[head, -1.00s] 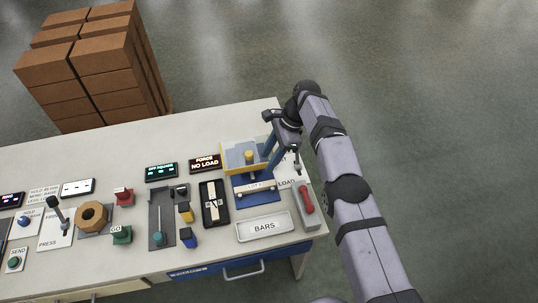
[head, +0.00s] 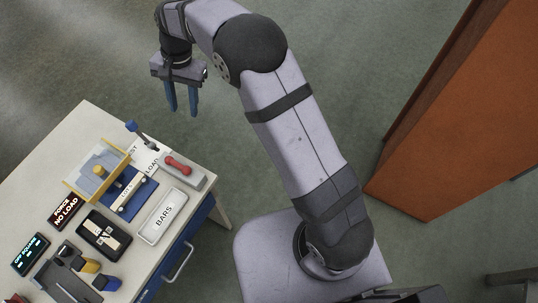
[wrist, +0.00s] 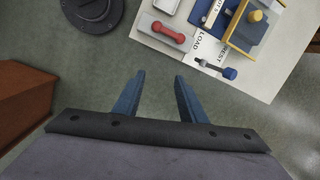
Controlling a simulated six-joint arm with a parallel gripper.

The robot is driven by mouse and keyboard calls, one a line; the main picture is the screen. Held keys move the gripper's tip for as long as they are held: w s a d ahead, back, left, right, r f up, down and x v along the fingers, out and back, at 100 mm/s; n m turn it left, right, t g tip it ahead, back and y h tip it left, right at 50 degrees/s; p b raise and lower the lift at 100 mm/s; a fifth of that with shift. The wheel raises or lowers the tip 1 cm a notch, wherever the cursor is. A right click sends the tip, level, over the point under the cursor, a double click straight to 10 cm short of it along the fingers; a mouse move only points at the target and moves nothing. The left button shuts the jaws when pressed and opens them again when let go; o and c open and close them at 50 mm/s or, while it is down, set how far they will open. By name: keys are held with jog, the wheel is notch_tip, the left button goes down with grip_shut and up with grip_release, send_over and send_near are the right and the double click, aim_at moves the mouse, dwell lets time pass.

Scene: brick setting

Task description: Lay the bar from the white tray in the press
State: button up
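The white tray (head: 182,197), marked BARS, lies near the bench's front right edge; no bar shows in it. The press stands beyond it, with a blue base (head: 143,194), a grey and yellow part (head: 85,182) and a yellow knob. A pale strip (head: 130,192) marked LOT lies across the blue base; I cannot tell for sure that it is a bar. It shows partly in the wrist view (wrist: 212,14). My gripper (head: 182,113) hangs past the bench's far right edge, clear of the press. In the wrist view its fingers (wrist: 158,77) are apart and empty over the floor.
A lever with a blue knob (head: 131,126) and a grey block with a red handle (head: 178,165) stand near the bench's right end. A tall orange-brown object (head: 435,130) stands at right. Floor lies under my gripper.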

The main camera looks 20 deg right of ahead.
jog(key=s+d+n+t+h, duration=0.1)
jog(key=s+d+n, duration=0.4)
jog(key=s+d, duration=1.8)
jog(key=shift+f+n+h, duration=0.3)
jog(key=shift+f+h, duration=0.15)
jog(key=shift+h, duration=0.05)
jog(key=shift+s, duration=0.1)
